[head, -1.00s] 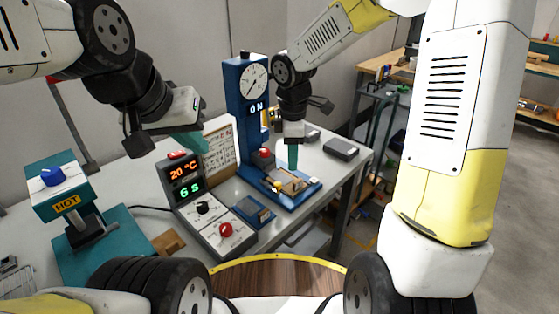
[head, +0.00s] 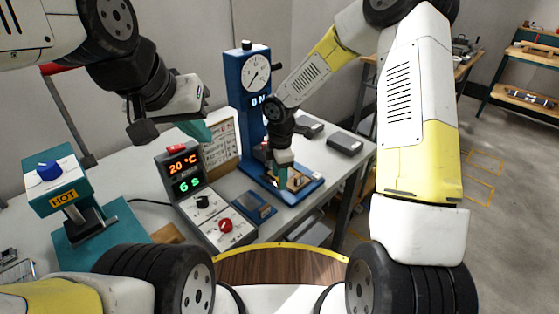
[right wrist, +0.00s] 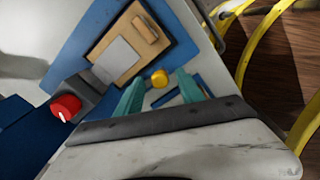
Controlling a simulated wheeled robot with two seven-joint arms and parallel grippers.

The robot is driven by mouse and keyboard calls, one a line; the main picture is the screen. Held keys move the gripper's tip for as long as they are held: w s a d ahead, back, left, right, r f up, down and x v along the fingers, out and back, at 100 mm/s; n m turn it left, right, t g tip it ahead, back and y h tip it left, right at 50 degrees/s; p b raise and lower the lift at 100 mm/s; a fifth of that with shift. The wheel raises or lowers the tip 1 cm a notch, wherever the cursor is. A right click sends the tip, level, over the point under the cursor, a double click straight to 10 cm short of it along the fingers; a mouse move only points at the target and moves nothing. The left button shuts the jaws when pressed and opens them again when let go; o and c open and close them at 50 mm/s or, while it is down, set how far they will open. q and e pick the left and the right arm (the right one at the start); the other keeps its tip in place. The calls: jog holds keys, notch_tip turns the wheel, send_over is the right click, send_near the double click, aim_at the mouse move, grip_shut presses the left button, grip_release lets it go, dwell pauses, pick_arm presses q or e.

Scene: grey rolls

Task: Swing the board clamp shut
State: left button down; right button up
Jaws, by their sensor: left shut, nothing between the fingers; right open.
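The board clamp's yellow round knob (right wrist: 159,78) shows in the right wrist view, beside a tan board (right wrist: 128,42) with a pale grey sheet on it. The board lies on the blue base (head: 308,187) of the gauge stand. My right gripper (head: 283,183) is low over this base, pointing down. Its two teal fingers are apart, and the knob shows between and just beyond their tips; I cannot tell whether they touch it. In the head view the gripper hides the knob. My left gripper (head: 200,130) is shut and empty, raised above the bench at left.
The blue stand (head: 249,105) with its dial rises behind my right gripper. A control box (head: 185,170) reading 20 °C and 6 s stands left of it. A teal HOT press (head: 63,195) is further left. A dark grey block (head: 344,143) lies at the bench's right.

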jog(key=shift+c, duration=0.3)
grip_shut()
jog(key=shift+s+a, duration=0.1)
jog(key=m, duration=0.1)
jog(key=a+m, duration=0.1)
jog(key=m, duration=0.1)
jog(key=shift+s+a+m, duration=0.15)
jog(key=shift+s+m, duration=0.15)
jog(key=shift+s, duration=0.1)
jog(key=m, duration=0.1)
jog(key=a+m, duration=0.1)
jog(key=m, duration=0.1)
jog(key=shift+s+a+m, duration=0.25)
jog(key=shift+a+m, duration=0.05)
jog(key=a+m, duration=0.1)
jog(key=m, duration=0.2)
jog(key=shift+a+h, duration=0.3)
jog(key=shift+a, duration=0.05)
jog(key=shift+w+a+m, duration=0.2)
jog(key=shift+a+m, duration=0.25)
jog(key=shift+m, duration=0.75)
jog(key=shift+w+a+m, duration=0.15)
jog(key=shift+a+m, duration=0.25)
jog(key=shift+m, duration=0.8)
